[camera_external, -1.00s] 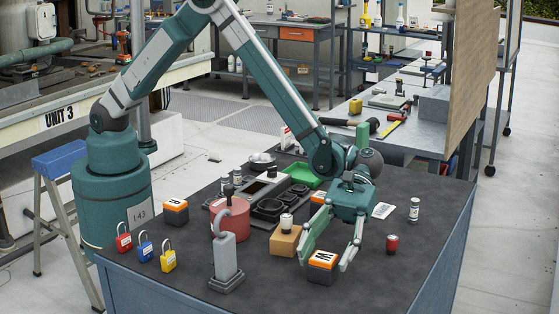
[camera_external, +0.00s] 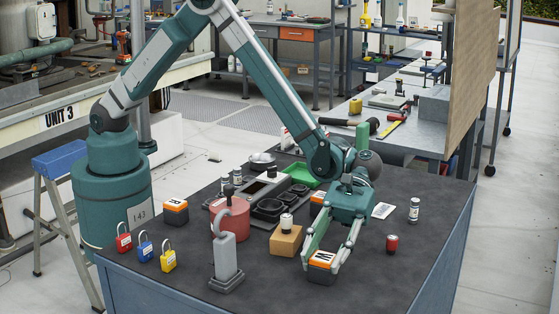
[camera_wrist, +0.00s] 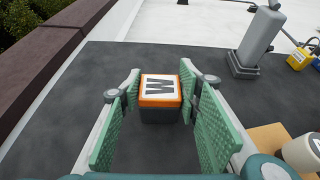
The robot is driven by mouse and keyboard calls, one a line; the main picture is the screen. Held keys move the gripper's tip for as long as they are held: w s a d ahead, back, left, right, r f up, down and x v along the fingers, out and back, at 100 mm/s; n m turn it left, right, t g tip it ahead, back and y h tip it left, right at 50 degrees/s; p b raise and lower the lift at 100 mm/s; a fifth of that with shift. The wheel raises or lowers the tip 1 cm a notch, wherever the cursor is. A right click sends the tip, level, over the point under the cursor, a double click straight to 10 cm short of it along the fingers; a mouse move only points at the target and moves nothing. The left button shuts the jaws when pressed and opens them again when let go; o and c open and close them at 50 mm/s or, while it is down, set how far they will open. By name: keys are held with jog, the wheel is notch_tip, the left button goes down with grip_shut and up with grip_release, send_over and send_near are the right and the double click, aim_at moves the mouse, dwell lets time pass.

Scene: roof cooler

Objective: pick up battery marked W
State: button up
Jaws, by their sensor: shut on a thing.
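An orange-topped black battery (camera_external: 321,266) stands at the front right of the dark tabletop. Its white label bears a letter that reads as W or M depending on the side; the letter lies sideways in the wrist view, where the battery (camera_wrist: 160,97) sits between the fingertips. My gripper (camera_external: 322,256) is shut on this battery, one finger on each side, and the battery appears still on the table. Another orange-topped battery (camera_external: 175,211) stands at the left with a letter I cannot read surely. A third (camera_external: 318,198) is partly hidden behind my gripper.
A tan block (camera_external: 285,241) with a small cylinder on top is left of my gripper. A grey hooked post (camera_external: 226,262) and red, blue and yellow padlocks (camera_external: 168,256) stand further left. The front right tabletop is clear.

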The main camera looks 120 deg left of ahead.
aim_at(324, 257)
jog(key=shift+r+p, duration=0.85)
jog(key=shift+r, duration=4.15)
jog(key=shift+a, duration=0.1)
